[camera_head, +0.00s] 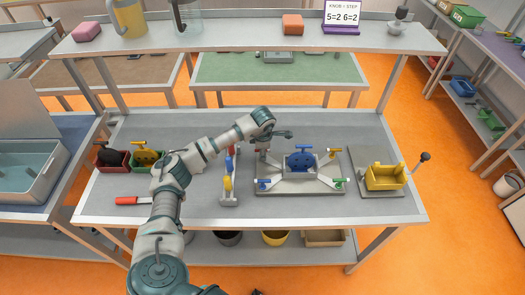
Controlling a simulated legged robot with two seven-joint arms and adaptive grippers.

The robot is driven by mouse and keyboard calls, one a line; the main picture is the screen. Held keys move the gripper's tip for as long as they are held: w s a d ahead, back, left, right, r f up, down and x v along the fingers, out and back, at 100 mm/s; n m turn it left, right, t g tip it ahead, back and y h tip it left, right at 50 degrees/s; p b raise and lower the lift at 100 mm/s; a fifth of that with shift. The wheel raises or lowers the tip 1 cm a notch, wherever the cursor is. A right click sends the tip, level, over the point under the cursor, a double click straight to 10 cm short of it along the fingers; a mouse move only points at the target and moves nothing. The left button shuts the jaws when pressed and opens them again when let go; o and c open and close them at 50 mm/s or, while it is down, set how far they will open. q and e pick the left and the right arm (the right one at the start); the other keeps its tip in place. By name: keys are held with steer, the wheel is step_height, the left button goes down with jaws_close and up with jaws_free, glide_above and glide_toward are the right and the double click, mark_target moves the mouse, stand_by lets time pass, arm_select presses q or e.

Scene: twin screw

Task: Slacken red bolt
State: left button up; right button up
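A grey fixture plate (300,188) lies on the workbench, with a blue block and wheel (300,162) at its centre and arms running to its corners. My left gripper (264,152) is over the back left corner, pointing down. It covers that corner, so I cannot make out a red bolt there or whether the fingers are closed.
A rack with red, blue and yellow parts (229,185) stands left of the fixture. A yellow bin (386,177) on a plate with a lever is to the right. An upper shelf (240,42) spans the back.

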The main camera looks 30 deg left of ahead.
arm_select(q)
steer(key=shift+f, duration=0.15)
jaws_close()
